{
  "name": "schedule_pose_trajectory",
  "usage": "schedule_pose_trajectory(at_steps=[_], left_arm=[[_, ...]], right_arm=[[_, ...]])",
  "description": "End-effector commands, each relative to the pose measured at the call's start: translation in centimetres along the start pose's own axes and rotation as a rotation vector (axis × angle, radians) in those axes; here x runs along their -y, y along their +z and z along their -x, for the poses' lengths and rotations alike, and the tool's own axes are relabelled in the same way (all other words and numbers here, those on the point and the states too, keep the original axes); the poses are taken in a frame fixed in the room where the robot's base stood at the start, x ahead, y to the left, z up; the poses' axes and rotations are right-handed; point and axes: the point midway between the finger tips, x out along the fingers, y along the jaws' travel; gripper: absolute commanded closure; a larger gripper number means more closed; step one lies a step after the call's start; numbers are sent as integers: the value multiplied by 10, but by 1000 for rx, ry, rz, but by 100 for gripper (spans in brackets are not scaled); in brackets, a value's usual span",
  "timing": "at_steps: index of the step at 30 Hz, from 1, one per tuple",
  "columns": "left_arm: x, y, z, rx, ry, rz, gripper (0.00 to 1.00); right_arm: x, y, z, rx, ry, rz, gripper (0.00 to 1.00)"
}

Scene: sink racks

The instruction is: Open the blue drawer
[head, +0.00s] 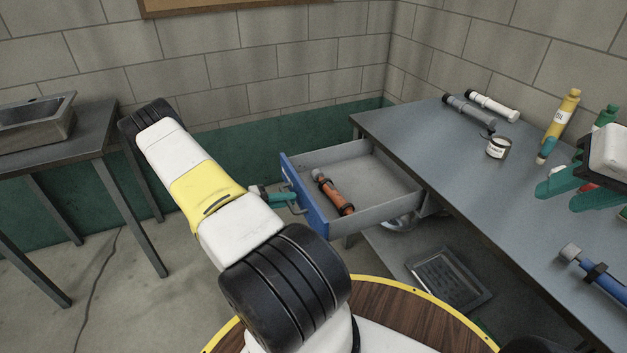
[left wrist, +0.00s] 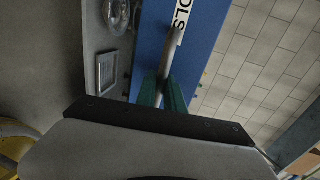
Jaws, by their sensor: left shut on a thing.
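The blue drawer (head: 310,205) is pulled well out from under the grey worktop, and its inside shows. An orange and black cylinder (head: 334,193) lies in it. The drawer's blue front (left wrist: 150,45) also shows in the left wrist view, with a metal bar handle (left wrist: 170,55) and a partly hidden white label. My left gripper (head: 292,198) is shut on the handle, its green fingers (left wrist: 163,95) around the bar. My right gripper (head: 562,193) is at the right edge, over the worktop, with its green fingers apart.
The worktop (head: 440,150) holds grey and white cylinders (head: 492,105), a jar (head: 497,146), a yellow bottle (head: 563,115) and a blue cylinder (head: 600,275). A tray (head: 450,278) lies on the shelf below. A sink table (head: 80,140) stands left; floor between is open.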

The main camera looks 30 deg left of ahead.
Motion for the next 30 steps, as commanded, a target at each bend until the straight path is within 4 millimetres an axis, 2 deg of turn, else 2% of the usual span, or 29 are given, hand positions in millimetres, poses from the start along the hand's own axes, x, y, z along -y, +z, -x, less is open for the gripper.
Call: schedule_pose_trajectory(at_steps=[5, 6, 9, 20, 30], left_arm=[[-1, -1, 0, -2, 2, 1, 100], [-1, -1, 0, -2, 2, 1, 82], [-1, -1, 0, -2, 2, 1, 66], [0, 0, 4, 1, 1, -1, 66], [-1, 0, 58, 2, 3, 1, 66]], right_arm=[[0, 0, 0, 0, 0, 0, 64], [0, 0, 0, 0, 0, 0, 64], [0, 0, 0, 0, 0, 0, 64], [0, 0, 0, 0, 0, 0, 64], [0, 0, 0, 0, 0, 0, 64]])
